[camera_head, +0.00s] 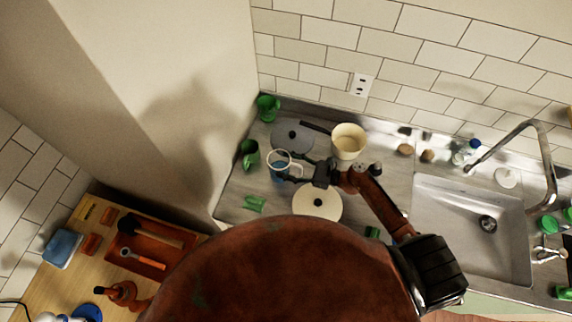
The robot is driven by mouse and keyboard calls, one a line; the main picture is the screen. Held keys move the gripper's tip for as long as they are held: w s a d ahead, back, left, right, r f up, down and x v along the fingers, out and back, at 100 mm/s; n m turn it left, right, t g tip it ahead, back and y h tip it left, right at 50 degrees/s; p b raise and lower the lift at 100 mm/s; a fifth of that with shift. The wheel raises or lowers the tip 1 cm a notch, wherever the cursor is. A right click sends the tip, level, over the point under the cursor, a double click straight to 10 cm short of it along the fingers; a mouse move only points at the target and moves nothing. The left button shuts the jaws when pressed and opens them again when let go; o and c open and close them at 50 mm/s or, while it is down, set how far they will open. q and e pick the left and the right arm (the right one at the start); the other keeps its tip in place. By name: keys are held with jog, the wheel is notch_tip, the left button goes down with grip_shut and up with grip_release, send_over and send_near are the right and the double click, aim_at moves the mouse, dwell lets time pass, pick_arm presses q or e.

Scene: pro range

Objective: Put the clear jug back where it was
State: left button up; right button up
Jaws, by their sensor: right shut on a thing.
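The clear jug (277,163) shows as a see-through vessel with a pale rim, on the left part of the counter, and something blue shows through it. My right gripper (293,168) reaches in from the right and is shut on the jug's right side. The fingers partly hide that side. I cannot tell whether the jug's base touches the counter. My left gripper is not in view.
A grey lid (290,133) lies behind the jug, a cream pot (348,141) stands to the right, and a cream round lid (317,204) lies in front. Green cups (249,154) stand at left. The sink (470,215) is at right. A wooden table (88,262) is at lower left.

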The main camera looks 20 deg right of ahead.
jog(key=shift+f, duration=0.1)
jog(key=o, duration=1.8)
jog(key=shift+d, duration=0.1)
jog(key=b+v, duration=0.2)
jog(key=v, duration=0.8)
jog(key=shift+s+d+b, duration=0.15)
jog(key=shift+s+b, duration=0.05)
jog(key=shift+b, duration=0.15)
jog(key=shift+s+d, duration=0.4)
jog(key=shift+d, duration=0.2)
